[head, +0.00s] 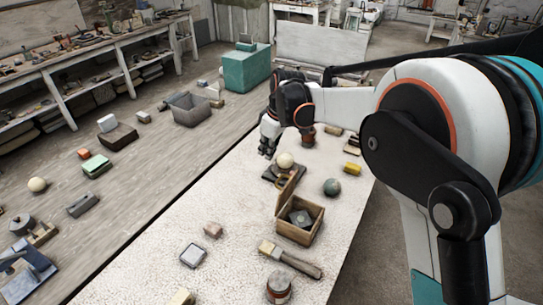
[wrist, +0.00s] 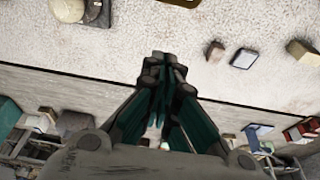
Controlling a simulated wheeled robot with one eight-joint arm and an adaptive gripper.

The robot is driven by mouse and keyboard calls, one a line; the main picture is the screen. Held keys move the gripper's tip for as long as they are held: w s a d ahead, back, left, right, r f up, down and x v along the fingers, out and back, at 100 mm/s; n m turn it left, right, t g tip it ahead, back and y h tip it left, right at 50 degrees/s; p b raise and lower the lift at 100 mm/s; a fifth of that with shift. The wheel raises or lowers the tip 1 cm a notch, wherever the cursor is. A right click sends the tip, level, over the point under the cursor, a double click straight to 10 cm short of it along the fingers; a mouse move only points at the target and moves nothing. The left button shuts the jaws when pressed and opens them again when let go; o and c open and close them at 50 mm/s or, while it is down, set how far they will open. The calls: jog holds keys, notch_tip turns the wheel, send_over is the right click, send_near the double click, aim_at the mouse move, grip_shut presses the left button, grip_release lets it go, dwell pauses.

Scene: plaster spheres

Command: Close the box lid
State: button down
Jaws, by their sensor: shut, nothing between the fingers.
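The wooden box (head: 298,232) stands on the pale speckled table in the head view. Its lid (head: 289,187) is open and stands tilted up from the far left side. A dark grey object (head: 300,217) lies inside. My gripper (head: 266,150) is beyond the box and up to the left, above the table's left edge, apart from the lid. In the wrist view its fingers (wrist: 164,62) are together with nothing between them. I cannot make out the box for certain in the wrist view.
A cream ball (head: 285,160) on a dark base stands just beyond the lid, and a grey-green ball (head: 332,187) is to its right. A brush (head: 290,260), a small block (head: 213,230) and a framed tile (head: 193,255) lie nearer. The table's left part is mostly clear.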

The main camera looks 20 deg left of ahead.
notch_tip(320, 180, down, 8)
jog(key=d+b, duration=0.1)
jog(key=shift+d, duration=0.35)
jog(key=shift+s+d, duration=0.1)
jog(key=shift+d, duration=0.1)
dwell(0.3)
